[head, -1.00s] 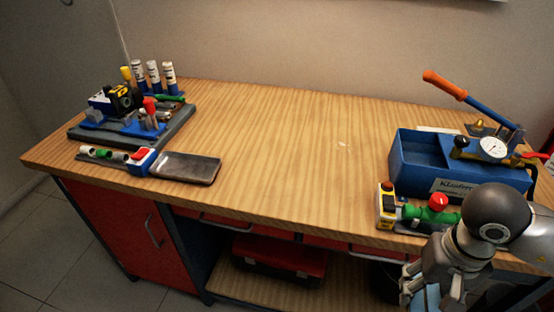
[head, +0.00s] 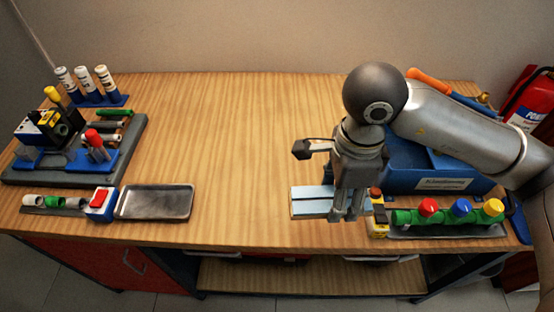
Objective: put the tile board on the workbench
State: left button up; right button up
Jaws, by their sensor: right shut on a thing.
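The tile board (head: 312,202) is a light blue, flat piece with a dark line across it, in the head view right of centre. My right gripper (head: 347,212) points down and is shut on its right part, which the fingers partly hide. The board appears over the front part of the wooden workbench (head: 240,145); whether it touches the top cannot be told. My left gripper is not in view.
Right of the board are a yellow device (head: 378,222), a green manifold with coloured knobs (head: 445,215) and a blue box (head: 425,180). A grey tray (head: 155,202) and a tool stand (head: 75,150) are at the left. The bench middle is clear.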

jog(key=shift+w+a+r+m, duration=0.15)
jog(key=shift+a+r+m, duration=0.05)
jog(key=shift+r+m, duration=0.1)
jog(key=shift+w+a, duration=0.15)
jog(key=shift+w, duration=0.05)
jog(key=w+a+f+p, duration=0.3)
jog(key=w+a+p, duration=0.1)
jog(key=w+a, duration=0.2)
jog(key=p, duration=0.1)
send_over(283, 192)
jog(key=f, duration=0.5)
jog(key=shift+s+d+f, duration=0.25)
jog(key=shift+s, duration=0.05)
jog(key=shift+w+a+f+p, duration=0.3)
jog(key=shift+f, duration=0.3)
notch_tip(283, 192, down, 3)
jog(key=shift+f+p, duration=0.1)
jog(key=shift+p, duration=0.25)
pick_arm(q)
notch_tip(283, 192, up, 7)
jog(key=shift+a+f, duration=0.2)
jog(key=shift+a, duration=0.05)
pick_arm(e)
jog(key=shift+w, duration=0.1)
